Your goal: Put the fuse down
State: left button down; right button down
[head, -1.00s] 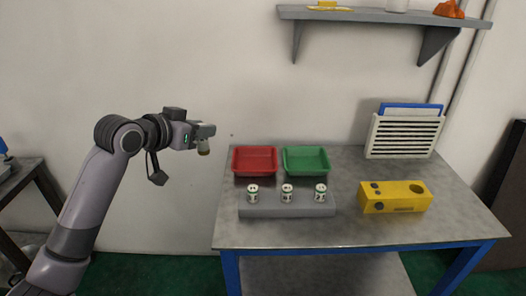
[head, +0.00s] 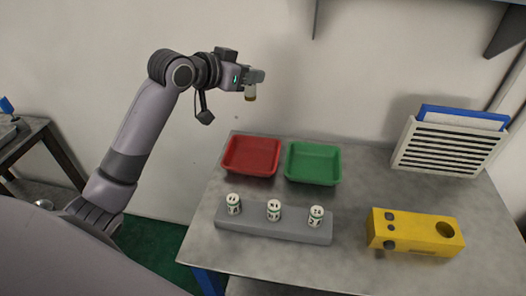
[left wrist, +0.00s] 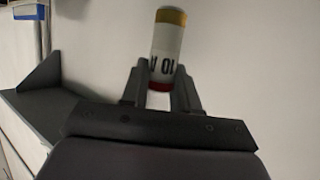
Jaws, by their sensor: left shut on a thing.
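My left gripper (head: 256,76) is shut on a fuse (head: 250,92), high in the air above and behind the red tray. In the left wrist view the fuse (left wrist: 167,45) is a white cylinder with a yellow band at one end, a red band at the other and dark print. The gripper fingers (left wrist: 160,88) hold it near the red end. My right gripper is not in view.
A red tray (head: 251,156) and a green tray (head: 313,163) look empty on the grey table (head: 350,270). The grey block (head: 255,229) is in front of them. A yellow box (head: 415,232) with a round hole and a white slatted rack (head: 450,150) stand to the right.

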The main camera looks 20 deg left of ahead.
pick_arm(q)
jog(key=shift+w+f, duration=0.1)
jog(key=shift+f, duration=0.25)
notch_tip(320, 180, down, 19)
jog(key=shift+f+b, duration=0.1)
jog(key=shift+b, duration=0.5)
jog(key=shift+f, duration=0.1)
jog(key=c, duration=0.8)
grip_release()
jog(key=shift+r, duration=0.2)
jog(key=shift+s+a, duration=0.1)
jog(key=shift+s, duration=0.25)
jog(key=v, duration=1.1)
jog(key=shift+s, duration=0.2)
